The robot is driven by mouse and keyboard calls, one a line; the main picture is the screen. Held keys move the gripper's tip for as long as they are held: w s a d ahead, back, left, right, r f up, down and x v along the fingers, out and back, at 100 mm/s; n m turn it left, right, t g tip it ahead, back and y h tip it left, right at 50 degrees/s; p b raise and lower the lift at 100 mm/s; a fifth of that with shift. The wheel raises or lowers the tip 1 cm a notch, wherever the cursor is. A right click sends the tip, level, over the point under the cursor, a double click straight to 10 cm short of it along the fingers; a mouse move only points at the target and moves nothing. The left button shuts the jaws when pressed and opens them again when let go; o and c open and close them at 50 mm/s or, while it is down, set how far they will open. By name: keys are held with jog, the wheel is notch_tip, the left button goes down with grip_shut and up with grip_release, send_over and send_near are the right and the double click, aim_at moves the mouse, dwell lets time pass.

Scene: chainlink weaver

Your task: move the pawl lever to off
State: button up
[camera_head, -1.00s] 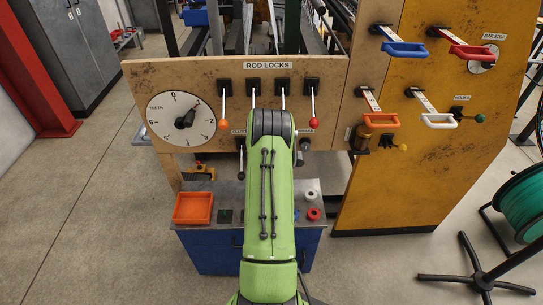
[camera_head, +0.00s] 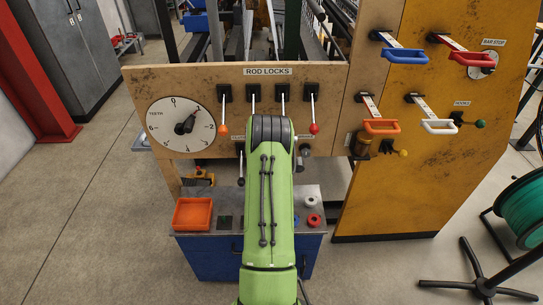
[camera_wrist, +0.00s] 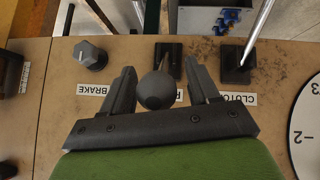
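The pawl lever shows in the wrist view as a dark grey ball knob (camera_wrist: 156,90) in front of a black mount (camera_wrist: 168,62) on the wooden panel. Its label is mostly hidden behind the knob and a finger. My gripper (camera_wrist: 158,76) is open, one finger on each side of the knob. Small gaps show between the fingers and the knob, so it is not clamped. In this upside-down view the brake knob (camera_wrist: 91,54) is to the left and the clutch lever (camera_wrist: 236,66) to the right. In the head view my green arm hides the pawl lever and gripper.
In the head view the clutch lever (camera_head: 240,168) hangs down just left of my arm. The rod lock levers, including the orange-tipped (camera_head: 223,129) and red-tipped (camera_head: 314,128) ones, stand above. A teeth dial (camera_head: 160,118) is at left. An orange tray (camera_head: 178,226) sits on the bench below.

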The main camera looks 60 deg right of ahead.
jog(key=shift+a, duration=0.1)
jog(key=v, duration=1.5)
jog(key=shift+a+r, duration=0.2)
jog(key=shift+r, duration=0.1)
